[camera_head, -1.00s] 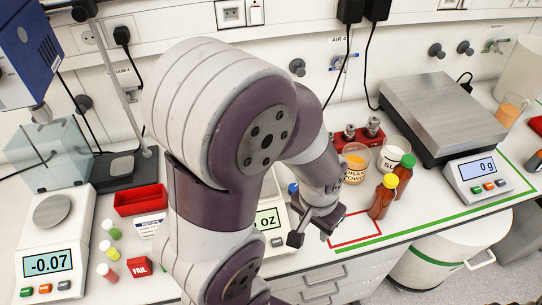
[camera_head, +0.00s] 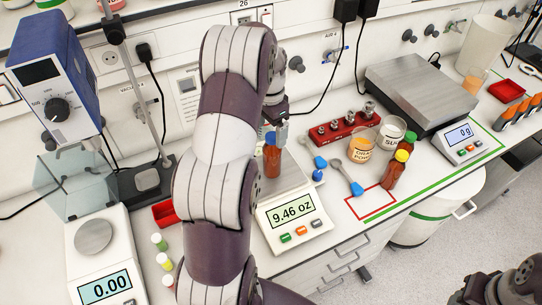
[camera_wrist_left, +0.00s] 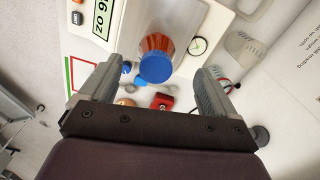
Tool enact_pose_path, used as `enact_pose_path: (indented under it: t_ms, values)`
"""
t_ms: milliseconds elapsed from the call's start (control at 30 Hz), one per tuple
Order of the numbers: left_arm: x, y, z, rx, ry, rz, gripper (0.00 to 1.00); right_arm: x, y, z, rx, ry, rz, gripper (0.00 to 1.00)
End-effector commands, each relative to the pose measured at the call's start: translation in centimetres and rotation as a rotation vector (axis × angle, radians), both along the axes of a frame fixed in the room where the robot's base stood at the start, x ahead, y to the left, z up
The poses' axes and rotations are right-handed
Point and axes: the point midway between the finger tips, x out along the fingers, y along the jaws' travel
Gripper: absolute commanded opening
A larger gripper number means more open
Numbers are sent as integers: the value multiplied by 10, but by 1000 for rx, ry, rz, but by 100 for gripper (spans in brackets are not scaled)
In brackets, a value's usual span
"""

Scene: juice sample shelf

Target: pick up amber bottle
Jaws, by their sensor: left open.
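An amber bottle with a blue cap (camera_head: 271,160) stands upright on the pan of the middle scale (camera_head: 293,222), which reads 9.46 oz. My left gripper (camera_head: 276,122) is above it, partly hidden by my own arm. In the left wrist view the blue cap (camera_wrist_left: 157,68) shows between the two spread fingers of the left gripper (camera_wrist_left: 157,72), with a gap on both sides. Two more amber bottles, one yellow-capped (camera_head: 392,174) and one green-capped (camera_head: 407,145), stand to the right. A dark part of my right arm shows at the lower right; its fingers are unclear.
Blue scoops (camera_head: 345,178) lie right of the scale, by an orange powder jar (camera_head: 361,146) and a red weight block (camera_head: 343,127). A red-outlined square (camera_head: 371,203) on the bench is largely empty. A larger scale (camera_head: 422,95) stands at the right.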

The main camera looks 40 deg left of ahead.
Motion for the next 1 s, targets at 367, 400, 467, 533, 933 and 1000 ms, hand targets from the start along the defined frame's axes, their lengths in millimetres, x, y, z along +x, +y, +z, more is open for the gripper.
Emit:
enact_pose_path:
  t_ms: [367,400,467,533,933,1000]
  values:
    - [0,-5,-52,-1,1,1,90,0,0,44,0,-1,0,43]
    - [1,-5,-59,0,0,1,90,0,0,45,0,-1,0,43]
    - [1,-4,-66,1,-2,1,90,0,0,46,0,-1,0,43]
    - [1,-4,-71,2,-4,1,90,0,0,46,0,-1,0,43]
    - [1,-4,-72,3,-5,1,19,0,0,44,0,0,0,43]
    - [2,-4,-72,2,-6,1,13,0,0,45,0,-1,0,43]
